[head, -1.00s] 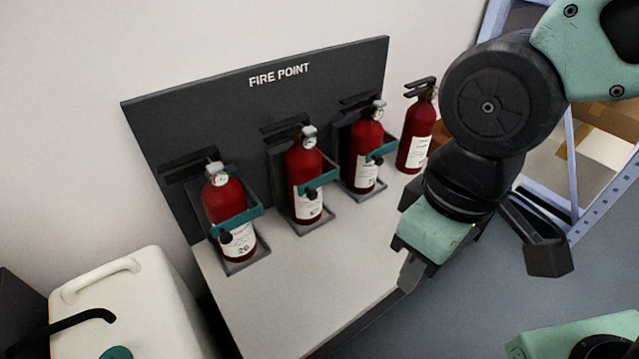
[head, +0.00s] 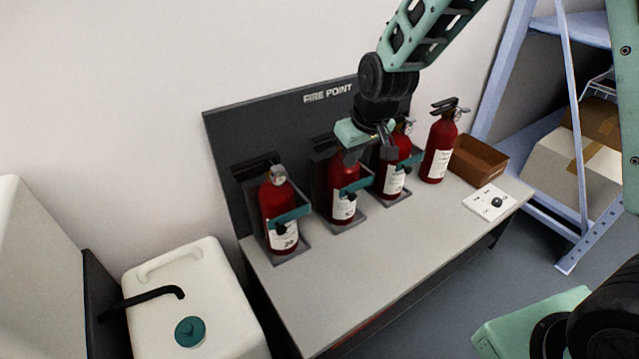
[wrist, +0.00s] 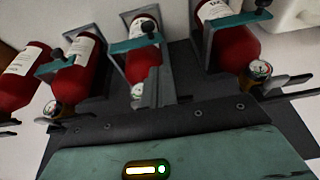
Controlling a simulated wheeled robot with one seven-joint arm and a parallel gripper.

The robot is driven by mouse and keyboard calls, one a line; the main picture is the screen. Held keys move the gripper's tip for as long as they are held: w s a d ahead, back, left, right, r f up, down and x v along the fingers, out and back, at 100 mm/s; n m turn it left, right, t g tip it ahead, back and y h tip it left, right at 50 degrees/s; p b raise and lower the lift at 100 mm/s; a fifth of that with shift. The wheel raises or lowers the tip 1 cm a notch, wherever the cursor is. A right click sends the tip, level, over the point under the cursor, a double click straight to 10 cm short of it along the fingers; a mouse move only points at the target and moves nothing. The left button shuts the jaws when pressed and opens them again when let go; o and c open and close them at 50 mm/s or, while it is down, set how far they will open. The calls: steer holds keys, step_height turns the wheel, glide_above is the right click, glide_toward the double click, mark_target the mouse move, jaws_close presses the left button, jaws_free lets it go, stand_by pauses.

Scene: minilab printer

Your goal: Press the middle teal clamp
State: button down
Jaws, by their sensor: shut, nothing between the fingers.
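The middle teal clamp (head: 353,187) crosses the front of the middle red extinguisher (head: 342,180), with a dark knob on it. I cannot tell whether the fingers touch the bottle.
The left clamp (head: 290,216) and right clamp (head: 414,160) hold extinguishers on either side. A loose extinguisher (head: 440,145), a brown box (head: 480,160) and a white knob plate (head: 490,202) stand to the right. The dark FIRE POINT panel (head: 225,145) is behind. The table front (head: 370,265) is clear.

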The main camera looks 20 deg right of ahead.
mark_target(341, 182)
steer(key=shift+w, duration=0.15)
steer(key=b+x, duration=0.4)
steer(key=x, duration=0.6)
stand_by(0.6)
